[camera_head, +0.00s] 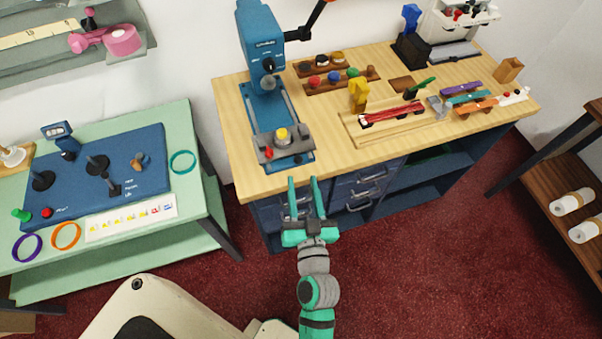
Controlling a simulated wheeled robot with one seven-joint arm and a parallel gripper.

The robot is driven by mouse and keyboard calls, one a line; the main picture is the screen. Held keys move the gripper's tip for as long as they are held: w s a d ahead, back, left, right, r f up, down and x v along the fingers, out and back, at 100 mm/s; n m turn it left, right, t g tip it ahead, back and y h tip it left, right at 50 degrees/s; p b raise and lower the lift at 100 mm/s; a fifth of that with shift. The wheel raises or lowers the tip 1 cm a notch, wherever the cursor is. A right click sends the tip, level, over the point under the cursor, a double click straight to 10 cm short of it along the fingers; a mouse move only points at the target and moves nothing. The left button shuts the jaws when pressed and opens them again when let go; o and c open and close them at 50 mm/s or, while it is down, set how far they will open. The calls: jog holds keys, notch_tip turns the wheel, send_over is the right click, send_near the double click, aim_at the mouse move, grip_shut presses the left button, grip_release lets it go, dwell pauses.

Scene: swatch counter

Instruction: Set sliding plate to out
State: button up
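The blue press-like machine (262,50) stands at the left of the wooden counter (237,120). A grey sliding plate (300,134) sits near the front end of its blue base, by the counter's front edge. A yellow round piece and a small red one are on the plate. My gripper (303,182) is teal, points toward the counter and appears just in front of the plate. Its two fingers are apart with nothing between them. Whether the fingertips are above or below the counter top I cannot tell.
Blue drawers with metal handles (365,190) are under the counter. Racks of coloured knobs (335,80) and a wooden tray (360,135) with a red tool stand right of the machine. A green table (190,125) with a blue control panel (120,170) is at left. Red carpet (430,260) is clear at right.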

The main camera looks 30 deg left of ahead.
jog(key=shift+v, duration=2.65)
jog(key=shift+w, duration=0.15)
jog(key=shift+s+d, duration=0.1)
jog(key=shift+s, duration=0.1)
jog(key=s+d+f+m+h, duration=0.1)
jog(key=s+d+m+h, duration=0.1)
jog(key=s+d+h, duration=0.3)
jog(key=s+d+f+m+t+h, duration=0.1)
jog(key=s+d+f+m+h, duration=0.1)
jog(key=s+d+h, duration=0.4)
jog(key=s+d+m, duration=0.1)
jog(key=s+d, duration=0.3)
jog(key=s, duration=0.1)
jog(key=shift+d+f, duration=0.2)
jog(key=shift+f, duration=0.1)
